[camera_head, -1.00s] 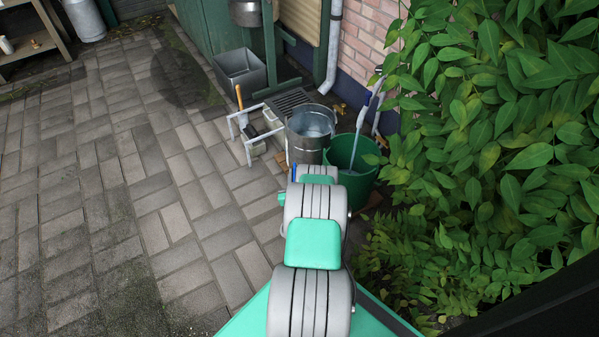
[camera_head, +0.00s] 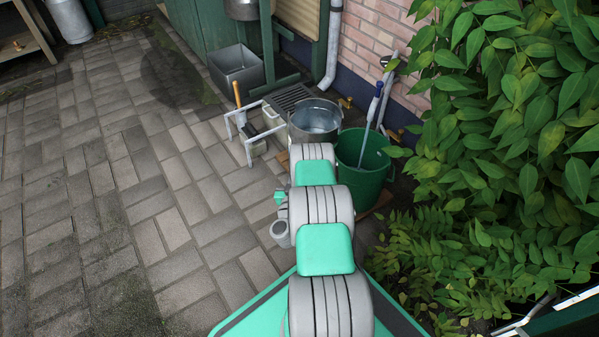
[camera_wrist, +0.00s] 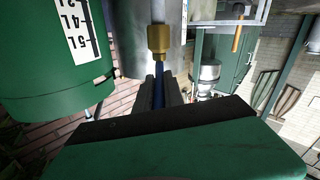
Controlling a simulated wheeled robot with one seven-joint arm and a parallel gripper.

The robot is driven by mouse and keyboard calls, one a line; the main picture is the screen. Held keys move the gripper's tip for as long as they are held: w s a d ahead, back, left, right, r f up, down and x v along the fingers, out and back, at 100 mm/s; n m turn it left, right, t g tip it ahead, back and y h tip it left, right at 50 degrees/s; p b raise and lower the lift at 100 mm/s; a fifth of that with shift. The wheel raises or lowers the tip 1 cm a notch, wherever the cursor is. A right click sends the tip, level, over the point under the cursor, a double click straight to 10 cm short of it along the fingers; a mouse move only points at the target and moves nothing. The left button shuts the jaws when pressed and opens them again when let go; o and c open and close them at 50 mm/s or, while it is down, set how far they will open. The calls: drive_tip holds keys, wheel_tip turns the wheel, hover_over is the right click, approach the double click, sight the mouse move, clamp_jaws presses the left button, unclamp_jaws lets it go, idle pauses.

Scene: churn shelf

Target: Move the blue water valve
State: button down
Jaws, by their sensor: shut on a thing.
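In the wrist view a narrow blue part (camera_wrist: 159,86), which looks like the blue water valve, lies between the dark fingers of my gripper (camera_wrist: 160,94). The fingers are shut on it. A brass collar (camera_wrist: 159,40) joins its far end, with a pale pipe or rod beyond. In the head view my arm's links hide the gripper and the blue part, so how far the valve is turned cannot be told.
The green bucket (camera_head: 362,170) stands right of the metal bucket (camera_head: 315,122), holding a long blue-gripped tool (camera_head: 374,105). A white frame (camera_head: 240,137) stands left. Brick wall is behind; leafy bushes (camera_head: 500,130) crowd the right. Paving at left is clear.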

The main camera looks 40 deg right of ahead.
drive_tip(key=shift+s+f, duration=0.25)
drive_tip(key=shift+s, duration=0.05)
drive_tip(key=c, duration=1.8)
unclamp_jaws()
drive_tip(key=o, duration=0.3)
drive_tip(key=shift+w+r, duration=0.2)
drive_tip(key=shift+o, duration=0.2)
drive_tip(key=p+v, duration=0.3)
drive_tip(key=v, duration=0.5)
drive_tip(key=shift+p, duration=0.3)
